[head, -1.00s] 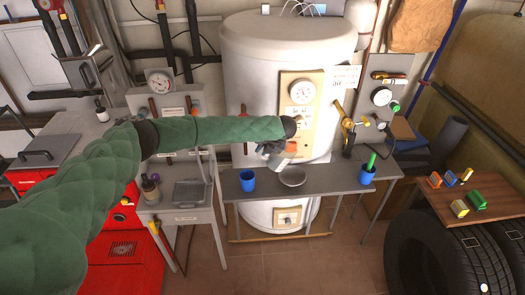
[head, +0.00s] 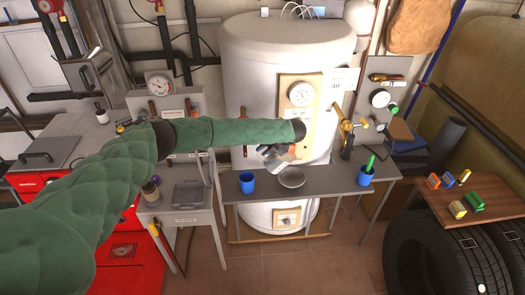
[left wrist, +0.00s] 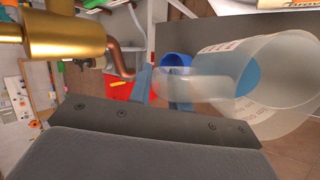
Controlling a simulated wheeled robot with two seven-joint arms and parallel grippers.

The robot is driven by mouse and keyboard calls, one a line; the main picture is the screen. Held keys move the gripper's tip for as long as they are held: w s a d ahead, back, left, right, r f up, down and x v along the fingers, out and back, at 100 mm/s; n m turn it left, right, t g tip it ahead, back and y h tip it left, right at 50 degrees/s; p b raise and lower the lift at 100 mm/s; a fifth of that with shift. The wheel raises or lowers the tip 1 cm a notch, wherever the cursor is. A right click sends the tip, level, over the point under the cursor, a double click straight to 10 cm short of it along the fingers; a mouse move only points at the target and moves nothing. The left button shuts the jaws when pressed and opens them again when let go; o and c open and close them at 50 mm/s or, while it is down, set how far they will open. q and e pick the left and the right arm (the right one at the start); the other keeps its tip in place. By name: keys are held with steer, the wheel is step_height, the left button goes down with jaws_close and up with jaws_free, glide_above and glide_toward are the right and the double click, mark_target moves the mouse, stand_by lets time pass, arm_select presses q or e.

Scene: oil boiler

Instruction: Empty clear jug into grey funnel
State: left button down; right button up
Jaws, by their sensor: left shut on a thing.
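My left gripper (head: 277,158) is shut on the clear jug (head: 270,152), above the grey bench in front of the white boiler. In the left wrist view the jug (left wrist: 285,101) is see-through with printed measuring marks, and its handle lies between my blue fingers (left wrist: 165,90). It lies sideways in that picture; its true tilt and any liquid are hard to tell. A grey round dish-like thing (head: 292,178), seemingly the grey funnel, is on the bench just below and right of my gripper. My right gripper is not in view.
A blue cup (head: 247,182) stands left of the funnel, and another blue cup (head: 366,178) with a green-handled tool stands at the right end. The boiler (head: 285,60) with its gauge panel (head: 301,94) is close behind my gripper. Brass pipework (left wrist: 60,35) shows in the left wrist view.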

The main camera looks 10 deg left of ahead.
arm_select(q)
steer(key=shift+w+d+r+y, duration=0.1)
steer(key=shift+d+y, duration=0.15)
steer(key=shift+y, duration=0.15)
steer(key=shift+a, duration=0.1)
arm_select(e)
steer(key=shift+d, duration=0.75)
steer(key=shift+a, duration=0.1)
arm_select(q)
steer(key=shift+d+y, duration=0.4)
steer(key=shift+y, duration=0.1)
steer(key=shift+w+d+m+y+b, duration=0.15)
steer(key=shift+d+m+y+b, duration=0.15)
steer(key=shift+y+b, duration=0.1)
steer(key=shift+d+r+y, duration=0.1)
steer(key=shift+r+y, duration=0.05)
steer(key=shift+y, duration=0.15)
steer(key=shift+g, duration=0.3)
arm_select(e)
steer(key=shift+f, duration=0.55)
arm_select(q)
steer(key=shift+w+d+b, duration=0.1)
steer(key=shift+b, duration=0.2)
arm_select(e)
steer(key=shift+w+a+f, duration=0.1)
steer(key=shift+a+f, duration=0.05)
